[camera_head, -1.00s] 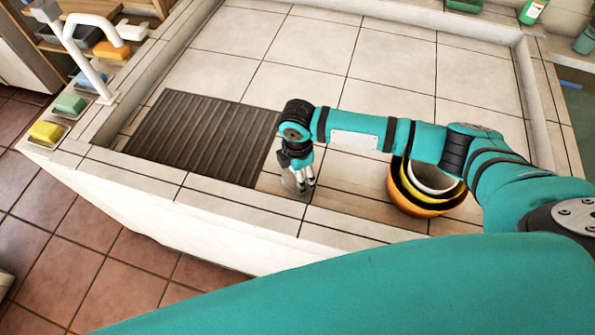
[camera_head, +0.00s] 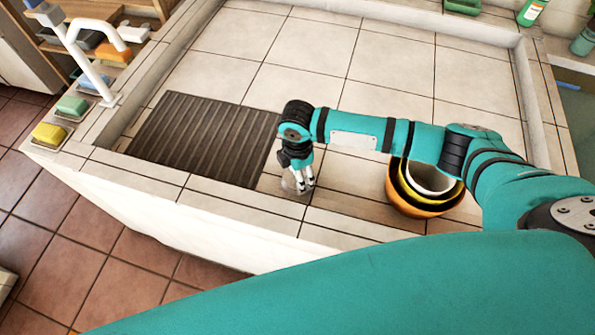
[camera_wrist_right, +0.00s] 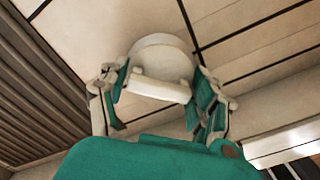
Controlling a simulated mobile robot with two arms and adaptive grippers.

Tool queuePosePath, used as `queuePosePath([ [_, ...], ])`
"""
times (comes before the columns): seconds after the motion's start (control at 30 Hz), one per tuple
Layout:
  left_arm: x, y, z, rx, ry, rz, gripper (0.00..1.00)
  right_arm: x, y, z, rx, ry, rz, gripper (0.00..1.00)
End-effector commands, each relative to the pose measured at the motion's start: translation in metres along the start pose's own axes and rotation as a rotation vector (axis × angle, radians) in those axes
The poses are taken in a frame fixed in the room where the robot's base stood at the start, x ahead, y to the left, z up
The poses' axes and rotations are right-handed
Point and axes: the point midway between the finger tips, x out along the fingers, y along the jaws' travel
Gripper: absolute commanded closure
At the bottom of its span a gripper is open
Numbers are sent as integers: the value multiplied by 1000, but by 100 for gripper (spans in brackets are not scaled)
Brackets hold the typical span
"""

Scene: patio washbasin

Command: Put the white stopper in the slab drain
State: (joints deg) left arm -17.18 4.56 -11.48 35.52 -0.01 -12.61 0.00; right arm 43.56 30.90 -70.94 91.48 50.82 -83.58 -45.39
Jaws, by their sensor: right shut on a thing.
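The white stopper (camera_wrist_right: 163,55) is a round white disc with a bar-like grip, seen in the right wrist view. My right gripper (camera_wrist_right: 158,88) is shut on its bar, one finger at each end. In the head view my right gripper (camera_head: 299,184) points down at the front of the tiled slab (camera_head: 300,85), just right of the dark ribbed mat. The stopper is hard to make out there. It is low over the tiles; I cannot tell whether it touches them. No drain opening shows in either view; the gripper and stopper may cover it. My left gripper is not in view.
The dark ribbed mat (camera_head: 200,138) lies left of the right gripper. Nested bowls (camera_head: 420,203) stand to the right, under my right forearm. A low tiled rim (camera_head: 215,205) runs along the slab's front. A white faucet (camera_head: 82,60) and soap dishes stand at the left edge.

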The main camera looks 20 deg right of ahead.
Motion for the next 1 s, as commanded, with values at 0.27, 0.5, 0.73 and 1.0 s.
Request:
queuePosePath([
  [0.27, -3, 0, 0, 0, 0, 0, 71, -2, 0, 0, 0, 0, 0, 72],
  [0.5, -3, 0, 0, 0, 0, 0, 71, -2, 0, 0, 0, 0, 0, 72],
  [0.73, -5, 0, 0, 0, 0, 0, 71, -3, 0, 0, 0, 0, 0, 72],
  [1.0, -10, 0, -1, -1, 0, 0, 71, -3, 0, 0, 1, 0, -1, 72],
])
